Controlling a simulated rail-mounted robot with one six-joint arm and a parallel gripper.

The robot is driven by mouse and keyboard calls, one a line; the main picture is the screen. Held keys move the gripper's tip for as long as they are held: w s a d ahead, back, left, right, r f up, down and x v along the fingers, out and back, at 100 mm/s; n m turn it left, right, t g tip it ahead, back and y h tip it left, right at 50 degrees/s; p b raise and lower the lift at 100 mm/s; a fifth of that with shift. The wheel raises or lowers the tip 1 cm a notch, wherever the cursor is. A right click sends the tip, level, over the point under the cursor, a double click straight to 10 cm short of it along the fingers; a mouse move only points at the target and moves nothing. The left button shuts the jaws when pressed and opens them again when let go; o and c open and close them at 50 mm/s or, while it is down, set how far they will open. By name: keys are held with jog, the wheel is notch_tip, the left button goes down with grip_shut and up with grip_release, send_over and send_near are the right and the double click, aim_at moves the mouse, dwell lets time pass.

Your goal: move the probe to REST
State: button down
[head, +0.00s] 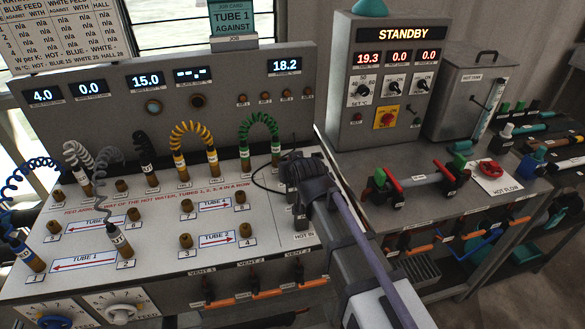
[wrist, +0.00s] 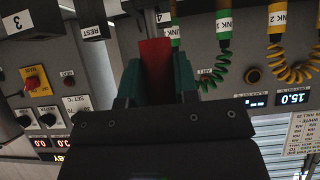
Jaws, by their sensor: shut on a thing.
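My gripper (wrist: 157,85) shows its two green fingers in the wrist view, closed on a red piece (wrist: 155,62), which I take to be the probe. In the head view my gripper (head: 297,168) is a dark shape above the right end of the bench panel. The probe cannot be made out there; a thin black cable loops just left of the gripper. A dark block labelled REST (wrist: 92,22) is in the wrist view, up and left of the red piece and apart from it. Its inside is not visible.
Green link (head: 258,130) and yellow link (head: 193,145) arch left of my gripper. The STANDBY cabinet (head: 385,85) stands to the right. Brass sockets cover the panel (head: 160,235).

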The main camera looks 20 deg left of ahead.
notch_tip(320, 180, up, 12)
jog(key=p, duration=1.2)
jog(key=shift+r, duration=0.15)
